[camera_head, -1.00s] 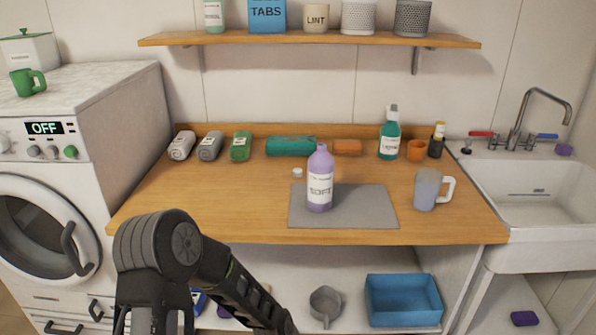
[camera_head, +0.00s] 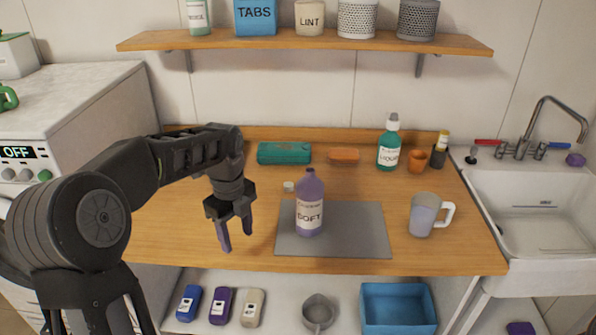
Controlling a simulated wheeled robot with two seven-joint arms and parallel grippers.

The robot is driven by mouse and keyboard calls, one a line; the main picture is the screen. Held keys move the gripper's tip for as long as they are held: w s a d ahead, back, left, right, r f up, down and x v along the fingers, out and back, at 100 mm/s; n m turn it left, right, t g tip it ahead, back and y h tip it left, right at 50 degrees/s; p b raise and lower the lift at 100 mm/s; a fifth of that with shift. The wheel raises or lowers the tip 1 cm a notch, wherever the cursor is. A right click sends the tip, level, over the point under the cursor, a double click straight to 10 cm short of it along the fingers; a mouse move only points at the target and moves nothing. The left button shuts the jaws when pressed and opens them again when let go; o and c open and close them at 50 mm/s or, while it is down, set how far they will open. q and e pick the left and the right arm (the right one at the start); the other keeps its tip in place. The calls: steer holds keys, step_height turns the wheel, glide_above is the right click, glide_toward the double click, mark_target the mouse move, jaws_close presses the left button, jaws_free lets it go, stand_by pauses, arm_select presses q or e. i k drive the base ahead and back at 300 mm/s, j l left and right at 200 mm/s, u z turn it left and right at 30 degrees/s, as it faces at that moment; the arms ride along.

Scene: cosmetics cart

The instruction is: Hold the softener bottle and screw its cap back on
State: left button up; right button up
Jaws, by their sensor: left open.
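The purple softener bottle (camera_head: 309,205), labelled SOFT, stands upright and uncapped on the left part of the grey mat (camera_head: 355,232). A small whitish cap (camera_head: 289,186) lies on the wooden counter just behind and left of the bottle. My left gripper (camera_head: 237,240) is open and empty, fingers pointing down over the counter, to the left of the bottle and apart from it. My right gripper is not in view.
A teal bottle (camera_head: 388,148), an orange cup (camera_head: 417,161), a teal bundle (camera_head: 284,153) and an orange item (camera_head: 344,156) line the counter's back. A shelf (camera_head: 310,42) hangs above. The sink (camera_head: 530,200) is at right.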

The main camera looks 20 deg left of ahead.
mark_target(309, 189)
steer(key=i, duration=1.05)
